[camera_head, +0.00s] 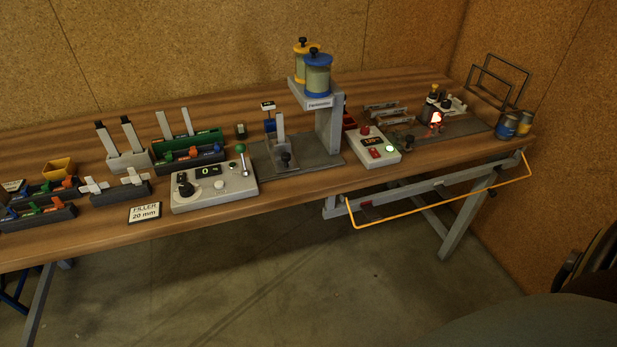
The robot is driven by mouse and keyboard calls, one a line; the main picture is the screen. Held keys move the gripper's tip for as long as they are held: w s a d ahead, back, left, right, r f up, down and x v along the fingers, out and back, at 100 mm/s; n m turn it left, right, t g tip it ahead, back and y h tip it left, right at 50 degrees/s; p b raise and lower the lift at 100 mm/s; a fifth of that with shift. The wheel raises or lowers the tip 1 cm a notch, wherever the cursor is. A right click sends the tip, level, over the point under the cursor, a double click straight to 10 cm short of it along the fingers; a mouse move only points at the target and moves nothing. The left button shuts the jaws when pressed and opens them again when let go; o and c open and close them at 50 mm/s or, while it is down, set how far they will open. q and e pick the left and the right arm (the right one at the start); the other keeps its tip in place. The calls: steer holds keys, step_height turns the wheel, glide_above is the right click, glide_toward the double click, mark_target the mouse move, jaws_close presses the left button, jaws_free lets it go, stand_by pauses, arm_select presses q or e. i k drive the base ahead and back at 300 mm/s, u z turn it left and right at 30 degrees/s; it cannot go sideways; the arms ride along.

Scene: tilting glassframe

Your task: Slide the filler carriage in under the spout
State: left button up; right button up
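The filler stand (328,130) is a grey column on a dark base plate near the middle of the bench. Its top arm carries a blue-lidded jar (317,77) and a yellow-lidded jar (299,62). A spout under the arm is too small to make out. Neither gripper is in view.
A control box (215,187) with a green-topped lever stands left of the base plate, behind a "FILLER 20 mm" card (145,213). Another box (374,146) with buttons stands right. Racks (190,145) crowd the left. An orange rail (440,210) runs below the bench's right front.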

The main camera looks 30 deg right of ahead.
mark_target(283, 159)
steer(key=u, duration=0.1)
steer(key=k, duration=0.4)
steer(key=z, duration=0.8)
steer(key=i, duration=1)
steer(key=u, duration=0.7)
